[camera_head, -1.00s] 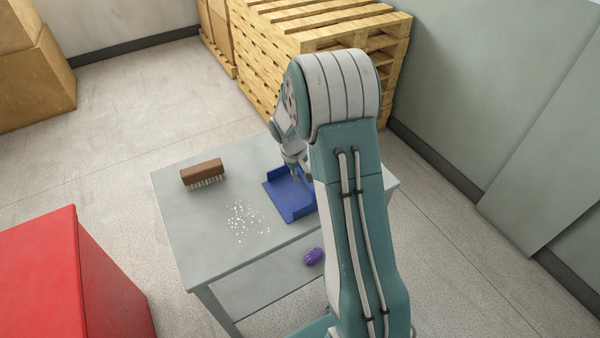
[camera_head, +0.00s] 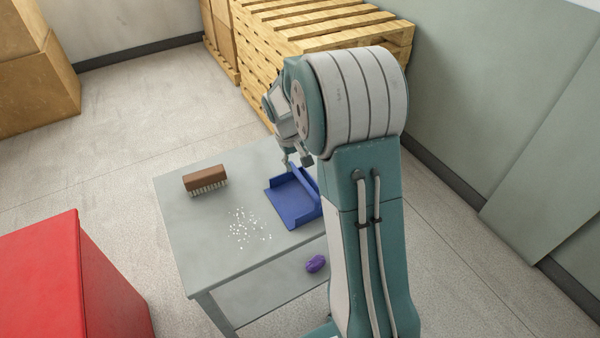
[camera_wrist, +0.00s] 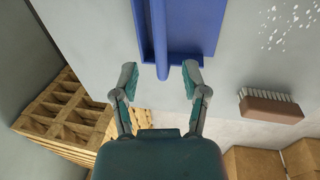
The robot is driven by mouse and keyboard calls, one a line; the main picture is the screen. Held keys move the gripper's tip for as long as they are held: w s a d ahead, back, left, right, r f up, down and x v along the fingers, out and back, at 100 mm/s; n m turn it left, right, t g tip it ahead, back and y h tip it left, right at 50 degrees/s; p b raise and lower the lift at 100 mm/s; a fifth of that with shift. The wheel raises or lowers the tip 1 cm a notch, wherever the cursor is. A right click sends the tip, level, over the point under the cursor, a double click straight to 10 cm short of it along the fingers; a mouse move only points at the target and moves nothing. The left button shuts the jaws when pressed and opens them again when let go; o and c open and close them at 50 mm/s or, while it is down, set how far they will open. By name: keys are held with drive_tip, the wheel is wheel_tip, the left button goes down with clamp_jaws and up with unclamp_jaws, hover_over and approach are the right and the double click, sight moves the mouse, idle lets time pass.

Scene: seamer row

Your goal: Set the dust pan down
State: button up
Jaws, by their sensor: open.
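The blue dust pan (camera_head: 291,203) lies flat on the grey table (camera_head: 200,240), right of the white crumbs (camera_head: 243,228). Its handle points towards my gripper. My gripper (camera_head: 294,160) is open above the far edge of the table, partly hidden by my arm in the head view. In the wrist view the two fingers of my gripper (camera_wrist: 160,80) are apart on either side of the end of the dust pan's handle (camera_wrist: 161,45), with nothing held between them. The pan body (camera_wrist: 205,25) shows at the top of that view.
A brown brush (camera_head: 205,180) lies on the table's far left. A purple object (camera_head: 315,263) is on the lower shelf. A red box (camera_head: 75,280) stands at left, wooden pallets (camera_head: 300,40) behind. The table's left middle is clear.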

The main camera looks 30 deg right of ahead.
drive_tip(key=s+a+r+t, duration=0.1)
drive_tip(key=s+a+r, duration=0.3)
drive_tip(key=s+r, duration=0.3)
drive_tip(key=s+a+r+t, duration=0.2)
drive_tip(key=s+a+r, duration=0.2)
drive_tip(key=r, duration=0.4)
drive_tip(key=s+a+r+t+y, duration=0.1)
drive_tip(key=s+a, duration=0.1)
drive_tip(key=s, duration=0.5)
drive_tip(key=s+a+r+t+y, duration=0.1)
drive_tip(key=s+a, duration=0.2)
drive_tip(key=s, duration=0.4)
drive_tip(key=shift+s+r+t, duration=0.15)
drive_tip(key=shift+s+t, duration=0.15)
